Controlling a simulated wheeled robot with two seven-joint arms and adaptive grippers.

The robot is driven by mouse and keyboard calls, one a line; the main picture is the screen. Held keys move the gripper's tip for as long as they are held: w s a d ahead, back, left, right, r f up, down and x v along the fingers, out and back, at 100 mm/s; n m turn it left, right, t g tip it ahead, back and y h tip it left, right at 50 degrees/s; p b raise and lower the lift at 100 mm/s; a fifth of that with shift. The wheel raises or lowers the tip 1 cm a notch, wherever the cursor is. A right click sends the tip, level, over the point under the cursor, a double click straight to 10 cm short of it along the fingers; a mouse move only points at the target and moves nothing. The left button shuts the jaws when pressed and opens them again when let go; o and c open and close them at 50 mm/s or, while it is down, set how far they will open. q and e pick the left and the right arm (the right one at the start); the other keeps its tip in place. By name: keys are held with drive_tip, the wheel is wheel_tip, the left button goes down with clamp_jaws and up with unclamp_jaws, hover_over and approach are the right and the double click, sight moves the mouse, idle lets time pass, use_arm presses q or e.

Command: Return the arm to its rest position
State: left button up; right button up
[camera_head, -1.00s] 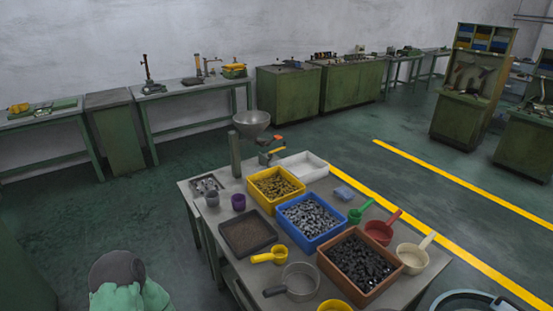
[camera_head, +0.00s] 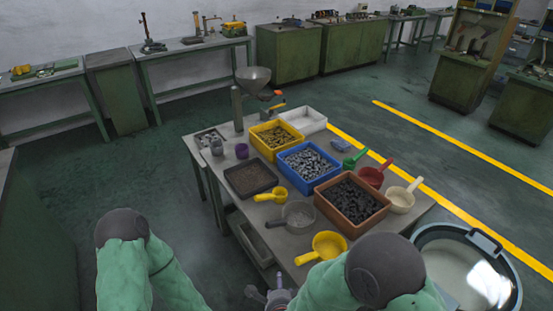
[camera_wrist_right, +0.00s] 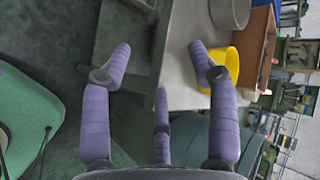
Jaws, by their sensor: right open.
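My right arm (camera_head: 378,275) reaches in at the bottom right of the head view. Its gripper (camera_head: 268,297) shows low at the bottom edge, in front of the table's near edge. In the right wrist view the purple fingers of this gripper (camera_wrist_right: 158,62) are spread apart with nothing between them. My left arm (camera_head: 130,260) is bent at the bottom left of the head view; its gripper is out of frame.
The work table (camera_head: 300,243) holds a yellow bin (camera_head: 276,152), a blue bin (camera_head: 309,176), a brown bin (camera_head: 350,226) and several scoops. A yellow scoop (camera_head: 328,244) lies near the front edge. A large round tub (camera_head: 514,290) stands at right. Floor left of the table is clear.

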drive_tip(key=s+d+f+n+g+y, duration=0.1)
drive_tip(key=s+d+f+n+g, duration=0.3)
drive_tip(key=s+f+n+g, duration=0.1)
drive_tip(key=s+d+f+n+g+y, duration=0.2)
drive_tip(key=s+d+f+n+g, duration=0.2)
drive_tip(key=s+f+n, duration=0.3)
wheel_tip(320, 180, down, 5)
drive_tip(key=shift+d+r+n+g+y, duration=0.1)
drive_tip(key=shift+d+n+g+y, duration=0.25)
drive_tip(key=shift+n, duration=0.85)
